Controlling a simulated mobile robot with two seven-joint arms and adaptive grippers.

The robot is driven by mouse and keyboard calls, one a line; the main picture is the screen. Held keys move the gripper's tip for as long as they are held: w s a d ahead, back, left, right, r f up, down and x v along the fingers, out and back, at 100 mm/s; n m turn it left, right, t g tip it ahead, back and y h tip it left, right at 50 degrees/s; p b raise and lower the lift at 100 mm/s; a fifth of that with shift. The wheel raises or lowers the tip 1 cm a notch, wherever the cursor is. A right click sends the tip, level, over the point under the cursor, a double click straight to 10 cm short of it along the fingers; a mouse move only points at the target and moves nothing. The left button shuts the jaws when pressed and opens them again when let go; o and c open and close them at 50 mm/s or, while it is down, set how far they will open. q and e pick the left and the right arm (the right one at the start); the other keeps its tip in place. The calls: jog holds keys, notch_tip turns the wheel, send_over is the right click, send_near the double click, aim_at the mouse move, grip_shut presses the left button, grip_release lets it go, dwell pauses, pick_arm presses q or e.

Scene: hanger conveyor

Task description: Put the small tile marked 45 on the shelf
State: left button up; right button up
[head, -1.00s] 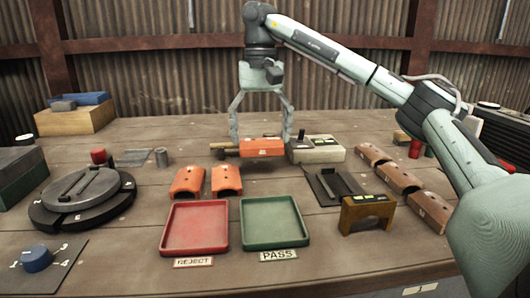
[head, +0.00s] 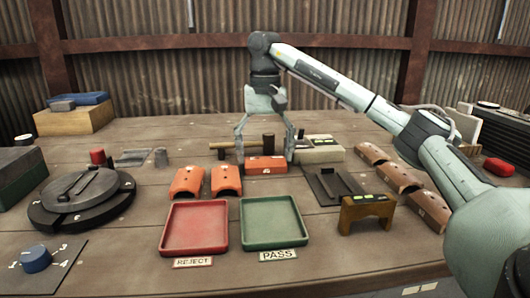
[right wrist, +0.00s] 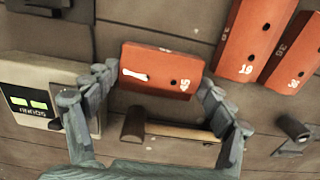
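The small orange tile marked 45 (right wrist: 160,68) is between the fingertips of my right gripper (right wrist: 157,82), one finger at each end. In the head view the tile (head: 266,165) is at the lower ends of the right gripper's fingers (head: 264,157), behind the green tray. My right gripper appears shut on it; whether its underside touches the table is hard to tell. My left gripper is not in view. I cannot tell which thing is the shelf.
A mallet (head: 235,145) lies just behind the tile. A beige device (head: 318,155) stands close to its right. Two orange curved tiles (head: 188,182) lie left, with a red tray (head: 194,228) and green tray (head: 271,222) in front. Brown curved tiles (head: 400,178) line the right.

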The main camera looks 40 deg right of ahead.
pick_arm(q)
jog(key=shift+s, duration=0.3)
pick_arm(e)
jog(key=shift+o, duration=0.7)
jog(key=shift+r, duration=0.15)
